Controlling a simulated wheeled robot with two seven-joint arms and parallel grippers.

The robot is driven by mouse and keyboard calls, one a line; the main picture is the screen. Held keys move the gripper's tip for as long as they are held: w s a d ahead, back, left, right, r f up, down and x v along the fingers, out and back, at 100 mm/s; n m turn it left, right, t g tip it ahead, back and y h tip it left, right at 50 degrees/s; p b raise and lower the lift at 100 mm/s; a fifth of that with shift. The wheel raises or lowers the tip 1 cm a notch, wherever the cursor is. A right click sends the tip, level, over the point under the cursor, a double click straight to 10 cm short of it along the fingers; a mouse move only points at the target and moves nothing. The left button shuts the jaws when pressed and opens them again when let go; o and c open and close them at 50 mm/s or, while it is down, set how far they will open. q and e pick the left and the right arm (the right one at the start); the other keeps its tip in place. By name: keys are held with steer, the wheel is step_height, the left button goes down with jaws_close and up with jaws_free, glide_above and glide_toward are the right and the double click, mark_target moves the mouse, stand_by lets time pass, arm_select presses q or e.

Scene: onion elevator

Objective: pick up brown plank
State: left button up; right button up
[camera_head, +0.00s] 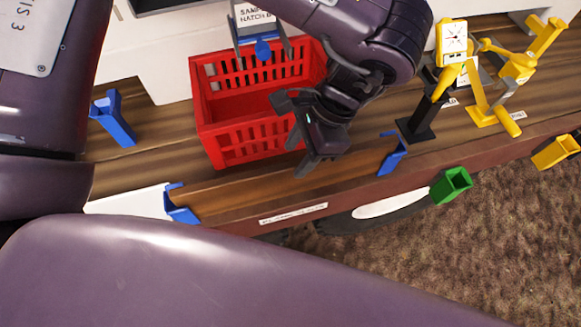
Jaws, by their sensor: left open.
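A long brown strip of wood (245,178), which looks like the brown plank, lies along the front of the wooden counter. It runs between a blue bracket (180,204) at its left and another blue bracket (392,153) at its right. Its exact ends are hard to tell from the counter's similar wood. My left gripper (303,135) is dark, open and seemingly empty, in front of the red basket's right side. Its lower finger overlaps the strip in the picture; I cannot tell whether they touch. My right gripper is not in view.
A red basket (238,143) stands on the counter behind the strip. A blue holder (114,118) is at left. A black stand (418,130) and yellow fixtures (486,110) are at right. A green holder (452,186) and a yellow holder (556,152) are at the front edge.

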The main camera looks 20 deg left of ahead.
mark_target(286, 173)
arm_select(q)
steer(key=shift+s+a+f+p, duration=0.2)
steer(key=shift+s+f+p, duration=0.1)
steer(key=shift+f, duration=0.25)
steer(key=shift+s+a+f+p, duration=0.15)
steer(key=shift+s+f+p, duration=0.15)
steer(key=shift+f, duration=0.2)
steer(key=x, duration=0.1)
steer(key=p+x, duration=0.1)
steer(key=x, duration=0.1)
steer(key=shift+w+f, duration=0.15)
steer(key=shift+w, duration=0.1)
steer(key=shift+s+a+f, duration=0.1)
steer(key=shift+a+f, duration=0.05)
steer(key=shift+f, duration=0.3)
jaws_close()
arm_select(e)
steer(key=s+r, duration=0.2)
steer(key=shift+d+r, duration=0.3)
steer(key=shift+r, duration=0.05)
